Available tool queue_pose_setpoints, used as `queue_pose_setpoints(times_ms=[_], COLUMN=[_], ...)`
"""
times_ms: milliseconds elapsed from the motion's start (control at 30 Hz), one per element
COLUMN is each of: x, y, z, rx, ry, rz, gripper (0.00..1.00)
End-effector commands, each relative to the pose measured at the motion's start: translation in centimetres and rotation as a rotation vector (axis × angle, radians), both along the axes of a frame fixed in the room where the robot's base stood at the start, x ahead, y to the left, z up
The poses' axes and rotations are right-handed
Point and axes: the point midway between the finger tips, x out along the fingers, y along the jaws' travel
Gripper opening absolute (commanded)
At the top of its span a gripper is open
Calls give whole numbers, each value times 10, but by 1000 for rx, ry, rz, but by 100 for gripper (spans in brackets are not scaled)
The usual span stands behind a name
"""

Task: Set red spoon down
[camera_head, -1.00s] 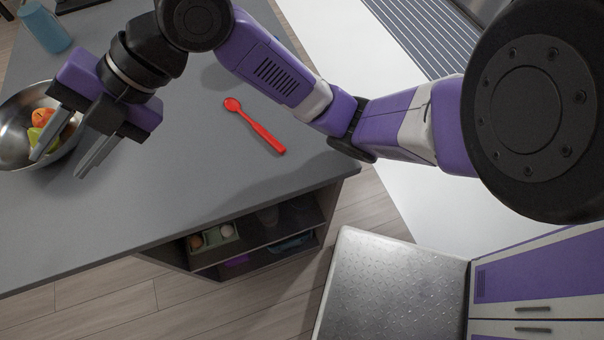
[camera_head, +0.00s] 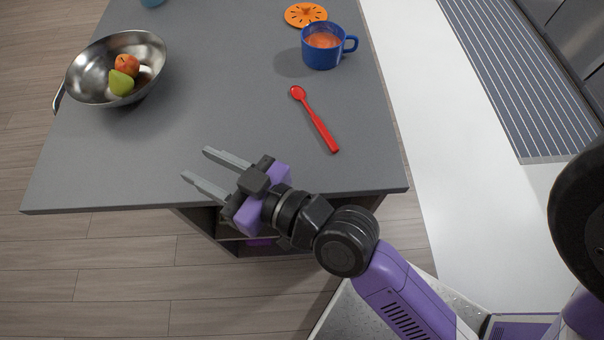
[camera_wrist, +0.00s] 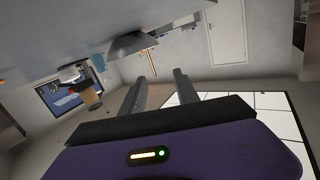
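The red spoon (camera_head: 316,122) lies flat on the grey counter (camera_head: 220,110), near its right end, apart from my gripper. Its bowl points up and left in the head view and its handle toward the near edge. My gripper (camera_head: 206,172) is open and empty over the counter's front edge, to the left of and nearer than the spoon. In the wrist view the two fingers (camera_wrist: 157,88) stand apart with nothing between them. I cannot make out the spoon in the wrist view.
A metal bowl (camera_head: 88,84) with an orange-red fruit (camera_head: 127,65) and a green pear (camera_head: 121,83) stands at the left. A blue mug (camera_head: 318,56) with orange contents and an orange slotted disc (camera_head: 305,14) are behind the spoon. The counter's middle is clear.

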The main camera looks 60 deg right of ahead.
Motion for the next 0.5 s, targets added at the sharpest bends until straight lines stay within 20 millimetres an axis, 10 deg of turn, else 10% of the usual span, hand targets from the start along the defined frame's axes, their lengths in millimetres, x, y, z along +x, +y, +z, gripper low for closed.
queue_pose_setpoints(times_ms=[233, 500], x=[-108, -204], y=[-25, -56], z=[-55, -60], rx=[25, -53], ry=[127, 171], rz=[-118, -106], gripper=[37, 37])
